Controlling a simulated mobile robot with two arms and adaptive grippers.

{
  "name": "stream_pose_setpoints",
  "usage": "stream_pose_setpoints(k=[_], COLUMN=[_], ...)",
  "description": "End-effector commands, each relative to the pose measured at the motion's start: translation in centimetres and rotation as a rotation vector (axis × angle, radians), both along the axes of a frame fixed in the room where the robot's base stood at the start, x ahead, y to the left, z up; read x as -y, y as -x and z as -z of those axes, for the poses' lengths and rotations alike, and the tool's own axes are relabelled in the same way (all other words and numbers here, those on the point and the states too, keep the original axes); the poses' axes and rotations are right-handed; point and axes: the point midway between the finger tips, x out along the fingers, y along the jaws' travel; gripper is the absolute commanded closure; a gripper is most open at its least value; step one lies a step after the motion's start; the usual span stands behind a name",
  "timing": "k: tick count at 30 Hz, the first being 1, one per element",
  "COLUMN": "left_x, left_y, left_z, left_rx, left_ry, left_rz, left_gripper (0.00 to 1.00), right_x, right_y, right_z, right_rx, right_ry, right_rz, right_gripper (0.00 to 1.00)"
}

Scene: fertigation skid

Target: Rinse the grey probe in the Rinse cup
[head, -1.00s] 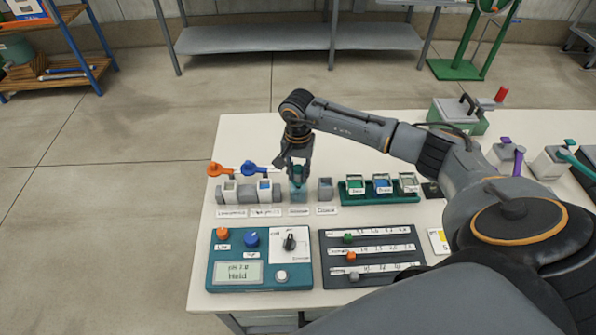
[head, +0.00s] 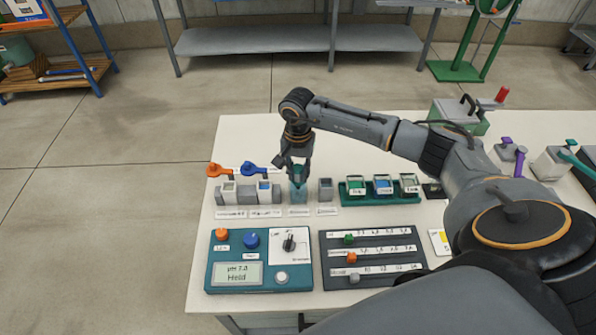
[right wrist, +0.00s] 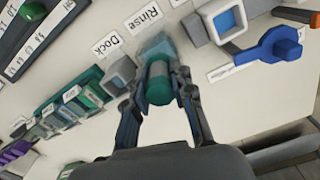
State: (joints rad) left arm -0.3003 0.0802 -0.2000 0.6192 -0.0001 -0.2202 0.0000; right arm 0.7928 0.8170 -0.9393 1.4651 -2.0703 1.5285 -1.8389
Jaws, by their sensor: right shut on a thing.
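The Rinse cup (head: 299,195) is a clear teal cup in the row at the back of the bench, behind its label. In the right wrist view the cup (right wrist: 153,46) shows by the label "Rinse". My right gripper (head: 298,168) is over it, pointing down, shut on the probe (right wrist: 160,86). The probe shows a green, rounded grip between the fingers and stands in line with the cup. Its lower end is hidden, so I cannot tell how deep it sits. The grey Dock holder (right wrist: 120,72) beside the cup looks empty. My left gripper is not in view.
Cups with orange (head: 221,170) and blue (head: 262,168) handled pieces stand left of the Rinse cup. A green rack (head: 380,197) of small containers is to the right. A teal meter panel (head: 262,260) and a dark slider board (head: 372,258) lie in front.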

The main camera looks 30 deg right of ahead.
Motion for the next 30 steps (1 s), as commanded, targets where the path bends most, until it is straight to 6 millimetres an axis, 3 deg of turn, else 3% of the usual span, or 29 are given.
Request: stream_pose_setpoints(k=[11, 21, 30], left_x=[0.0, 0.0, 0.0], left_y=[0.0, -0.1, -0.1], left_z=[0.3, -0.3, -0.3], left_rx=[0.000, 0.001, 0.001], left_ry=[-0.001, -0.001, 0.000], left_rz=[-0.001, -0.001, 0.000], left_gripper=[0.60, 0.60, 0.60], right_x=[0.0, 0.0, 0.0], right_y=[0.0, 0.0, 0.0], right_z=[0.2, -1.3, -1.3], right_rx=[0.001, 0.001, 0.001], right_ry=[0.000, 0.000, -0.001], right_rz=[0.000, 0.000, 0.000], right_gripper=[1.00, 1.00, 1.00])
